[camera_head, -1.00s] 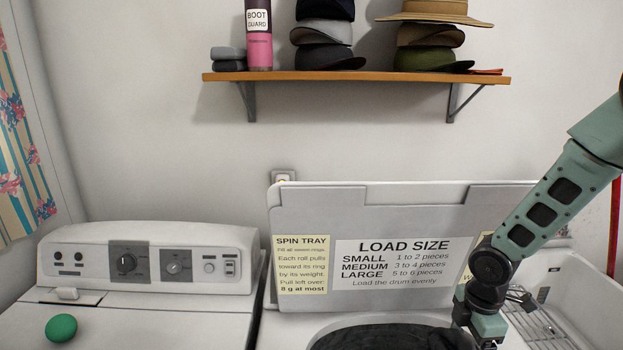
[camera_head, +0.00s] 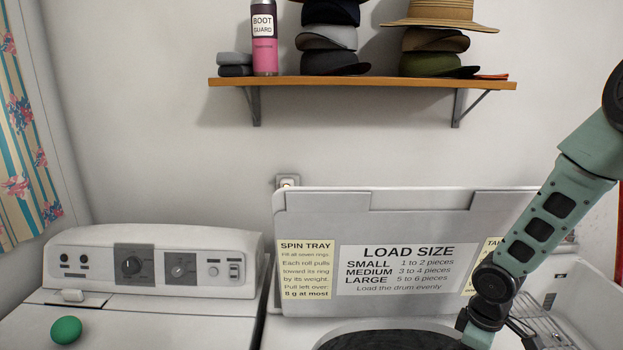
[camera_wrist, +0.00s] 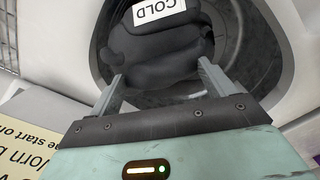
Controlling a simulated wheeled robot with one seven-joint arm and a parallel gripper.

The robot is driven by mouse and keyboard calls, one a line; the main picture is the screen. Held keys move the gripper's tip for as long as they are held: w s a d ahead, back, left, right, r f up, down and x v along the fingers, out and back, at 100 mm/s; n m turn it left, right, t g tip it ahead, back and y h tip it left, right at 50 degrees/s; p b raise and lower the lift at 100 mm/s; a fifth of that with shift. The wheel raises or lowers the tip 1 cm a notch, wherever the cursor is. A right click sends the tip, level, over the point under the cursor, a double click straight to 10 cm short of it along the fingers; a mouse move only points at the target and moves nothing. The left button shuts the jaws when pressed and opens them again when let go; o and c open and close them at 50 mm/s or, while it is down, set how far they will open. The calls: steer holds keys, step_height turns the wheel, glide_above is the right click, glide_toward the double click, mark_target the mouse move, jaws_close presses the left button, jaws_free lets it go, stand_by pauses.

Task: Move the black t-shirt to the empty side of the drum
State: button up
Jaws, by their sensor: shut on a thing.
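A black folded cloth bundle, which looks like the black t-shirt (camera_wrist: 160,50), fills the upper middle of the wrist view and carries a white label reading COLD. My gripper (camera_wrist: 160,82) has one finger at each side of its lower end and is shut on it. The round drum (camera_wrist: 240,45) lies behind the bundle; its grey inner wall shows bare at the right. In the head view only the top of the dark drum opening shows at the bottom edge; my fingertips and the shirt are out of sight there.
The open lid (camera_head: 300,215) stands behind the drum with load signs. A second white machine (camera_head: 150,262) with a green ball (camera_head: 66,330) is at the left. A white tub (camera_head: 590,300) with a wire rack is at the right. A shelf (camera_head: 365,84) holds hats above.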

steer(key=f+m+b, duration=0.1)
steer(key=f+m, duration=0.1)
steer(key=f+m+b, duration=0.1)
steer(key=f+m, duration=0.2)
steer(key=s+f+m+b, duration=0.1)
steer(key=f+m+b, duration=0.1)
steer(key=f, duration=0.1)
steer(key=shift+f+m, duration=0.2)
steer(key=shift+m, duration=0.2)
steer(key=shift+f+m+b, duration=0.4)
steer(key=shift+f+m, duration=0.15)
steer(key=shift+m, duration=0.35)
steer(key=shift+r, duration=0.1)
